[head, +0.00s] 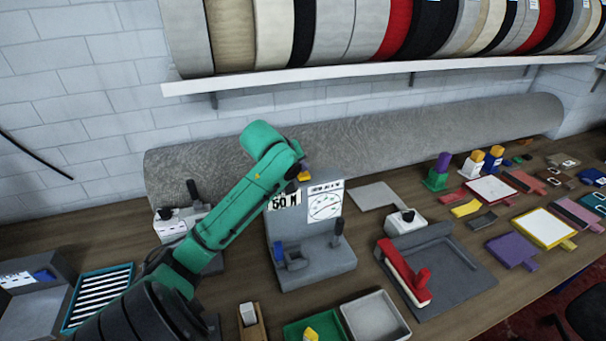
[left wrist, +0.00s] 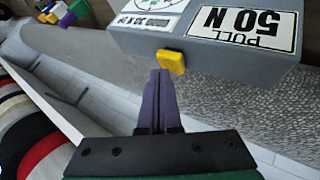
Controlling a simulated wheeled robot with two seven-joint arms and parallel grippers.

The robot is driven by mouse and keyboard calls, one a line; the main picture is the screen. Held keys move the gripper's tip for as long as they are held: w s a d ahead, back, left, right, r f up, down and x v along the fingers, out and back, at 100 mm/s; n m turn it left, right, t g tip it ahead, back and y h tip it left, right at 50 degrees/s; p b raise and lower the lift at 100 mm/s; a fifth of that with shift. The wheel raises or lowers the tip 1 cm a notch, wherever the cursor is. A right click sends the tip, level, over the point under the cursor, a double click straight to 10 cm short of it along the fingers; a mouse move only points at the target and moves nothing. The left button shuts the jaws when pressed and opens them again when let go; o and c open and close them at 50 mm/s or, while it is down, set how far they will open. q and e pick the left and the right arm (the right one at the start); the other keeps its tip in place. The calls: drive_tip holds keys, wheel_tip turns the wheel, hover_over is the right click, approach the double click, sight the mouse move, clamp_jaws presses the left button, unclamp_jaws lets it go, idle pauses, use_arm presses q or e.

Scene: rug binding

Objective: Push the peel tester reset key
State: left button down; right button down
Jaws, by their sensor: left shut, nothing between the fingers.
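The peel tester (head: 283,222) is a grey upright unit on the bench, with a "50 N" label and a dial card on its face. Its yellow key (head: 304,177) sticks out at the top edge; the key (left wrist: 171,61) also shows in the left wrist view, below the upside-down "PULL 50 N" label. My left gripper (head: 303,168) comes in from the left over the tester. In the left wrist view its purple fingers (left wrist: 158,72) are shut and empty, their tips right beside the key. I cannot tell whether they touch it. My right gripper is out of view.
A rolled grey rug (head: 400,135) lies behind the tester. A grey plate with a red lever (head: 400,270) is to its right. A green tray (head: 318,328) and a pale tray (head: 375,318) stand in front. Rug-binding rolls (head: 340,30) fill the shelf above.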

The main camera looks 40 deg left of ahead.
sight(302, 176)
use_arm(q)
drive_tip(key=shift+f, duration=0.5)
drive_tip(key=shift+r, duration=0.1)
idle(0.5)
drive_tip(key=shift+r+p, duration=0.9)
drive_tip(key=shift+r, duration=2.45)
